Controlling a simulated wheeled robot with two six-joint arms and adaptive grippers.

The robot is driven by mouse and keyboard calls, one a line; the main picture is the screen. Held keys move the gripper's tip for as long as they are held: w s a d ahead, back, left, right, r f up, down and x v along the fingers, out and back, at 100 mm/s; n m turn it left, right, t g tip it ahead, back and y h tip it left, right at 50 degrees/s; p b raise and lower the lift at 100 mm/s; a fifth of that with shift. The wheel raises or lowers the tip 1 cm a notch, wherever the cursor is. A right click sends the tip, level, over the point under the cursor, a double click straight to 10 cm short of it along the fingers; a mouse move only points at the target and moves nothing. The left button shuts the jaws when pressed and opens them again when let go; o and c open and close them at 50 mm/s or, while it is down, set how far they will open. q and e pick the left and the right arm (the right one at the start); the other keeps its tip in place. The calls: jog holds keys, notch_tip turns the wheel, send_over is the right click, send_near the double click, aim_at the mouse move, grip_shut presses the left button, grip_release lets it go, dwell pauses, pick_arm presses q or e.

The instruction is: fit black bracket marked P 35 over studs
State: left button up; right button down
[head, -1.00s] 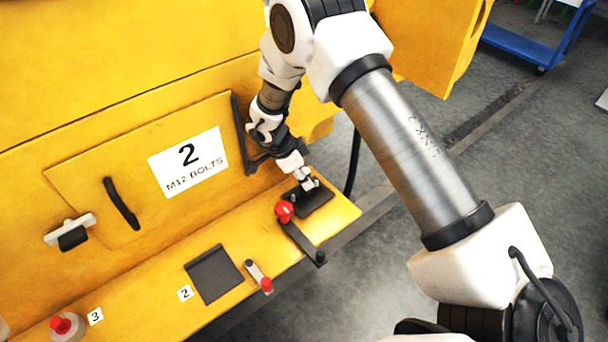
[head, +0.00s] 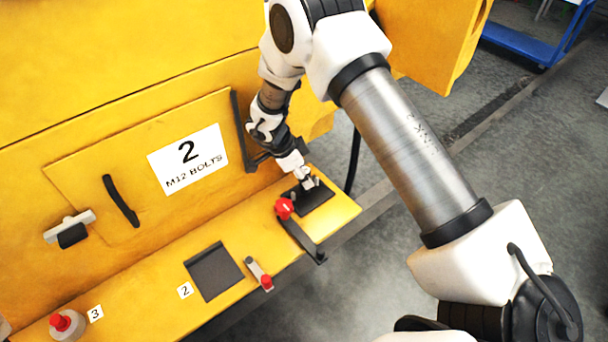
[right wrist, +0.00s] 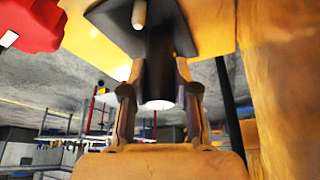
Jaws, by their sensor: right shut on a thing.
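My right gripper (head: 304,182) is at the right end of the yellow ledge. It is shut on the upright part of a black bracket (head: 316,199). In the right wrist view the bracket's flat plate (right wrist: 185,30) shows above the fingers (right wrist: 158,105), its dark upright between them. A pale, round-ended stud (right wrist: 139,14) shows at the plate. The plate lies on or just above the ledge; I cannot tell whether it is seated. No P 35 mark is readable. Other studs are hidden or too small to tell. My left gripper is not in view.
A red-knobbed lever (head: 285,208) stands close beside the bracket, also showing in the right wrist view (right wrist: 30,22). The yellow wall rises behind.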

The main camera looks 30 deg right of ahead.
jog(key=shift+f, duration=0.1)
jog(key=c, duration=0.8)
grip_release()
notch_tip(320, 180, up, 10)
jog(key=shift+s+r, duration=0.1)
notch_tip(320, 180, up, 8)
jog(key=p, duration=0.8)
jog(key=shift+f, duration=0.2)
